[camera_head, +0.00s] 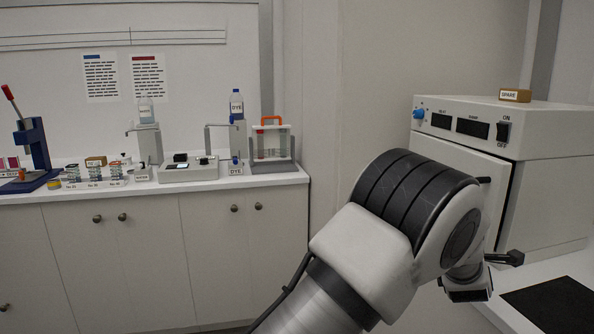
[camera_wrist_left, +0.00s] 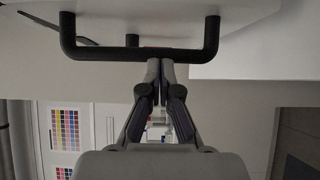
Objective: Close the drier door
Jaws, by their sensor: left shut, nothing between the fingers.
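The white drier (camera_head: 553,195) stands at the right in the head view. Its front door (camera_head: 462,153) is largely hidden behind my left arm. A dark line runs down the door's right edge; how far it stands open cannot be told. In the left wrist view a black bar handle (camera_wrist_left: 190,56) stands off a white panel (camera_wrist_left: 175,12). My left gripper (camera_wrist_left: 160,68) is shut and empty, its fingertips close to the middle of this bar. Whether they touch it cannot be told. My right gripper is in neither view.
A wooden block marked SPARE (camera_head: 515,95) sits on the drier. A pale surface with a dark square (camera_head: 555,304) lies at the lower right. A counter with cabinets (camera_head: 215,250) stands at the left, carrying a test-tube rack (camera_head: 272,143), dye bottles and a blue press (camera_head: 36,148).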

